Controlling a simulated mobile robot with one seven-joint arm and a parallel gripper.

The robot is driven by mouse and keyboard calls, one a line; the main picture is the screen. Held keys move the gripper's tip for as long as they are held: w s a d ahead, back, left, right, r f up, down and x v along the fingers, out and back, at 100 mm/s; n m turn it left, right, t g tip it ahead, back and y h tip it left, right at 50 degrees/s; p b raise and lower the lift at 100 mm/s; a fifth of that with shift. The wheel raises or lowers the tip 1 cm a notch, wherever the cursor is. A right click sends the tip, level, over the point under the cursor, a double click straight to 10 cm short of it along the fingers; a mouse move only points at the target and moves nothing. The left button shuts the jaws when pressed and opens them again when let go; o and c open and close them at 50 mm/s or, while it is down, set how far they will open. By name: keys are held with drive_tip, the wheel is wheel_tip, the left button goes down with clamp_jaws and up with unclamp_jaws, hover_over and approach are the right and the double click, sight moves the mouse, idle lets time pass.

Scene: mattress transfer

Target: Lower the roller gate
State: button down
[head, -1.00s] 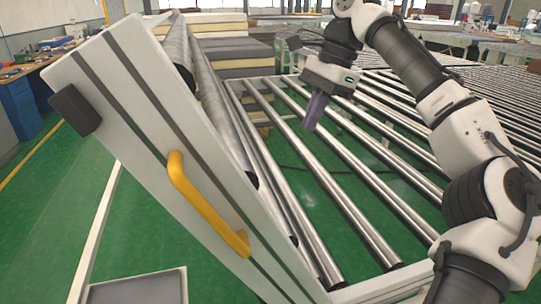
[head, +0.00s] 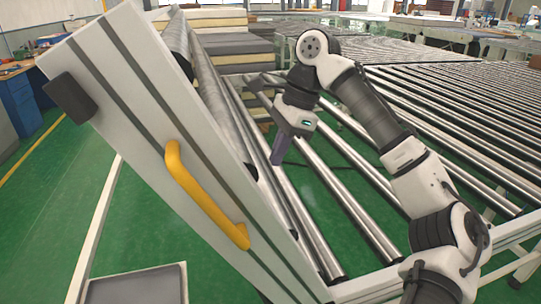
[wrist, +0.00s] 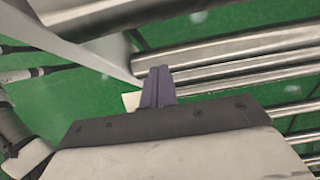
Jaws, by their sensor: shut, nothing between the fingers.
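The roller gate (head: 130,75) is a white panel with dark grooves, raised and tilted steeply at the left of the head view. A yellow handle (head: 205,195) is on its near face, and a black block (head: 70,98) sits at its upper left edge. Steel rollers run along its far side. My gripper (head: 277,160) points down on the far side of the gate, above the conveyor rollers, apart from the handle. Its purple fingers are together and empty in the wrist view (wrist: 158,75). The handle is not seen in the wrist view.
Conveyor rollers (head: 345,195) extend to the right and back. Stacked mattresses (head: 225,50) lie behind the gate. A blue cabinet (head: 20,105) stands at far left. A grey tray-like surface (head: 135,287) is at the bottom left. Green floor is open left of the gate.

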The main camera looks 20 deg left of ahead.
drive_tip(key=shift+s+a+f, duration=0.35)
drive_tip(key=shift+s+a, duration=0.2)
drive_tip(key=shift+a, duration=0.1)
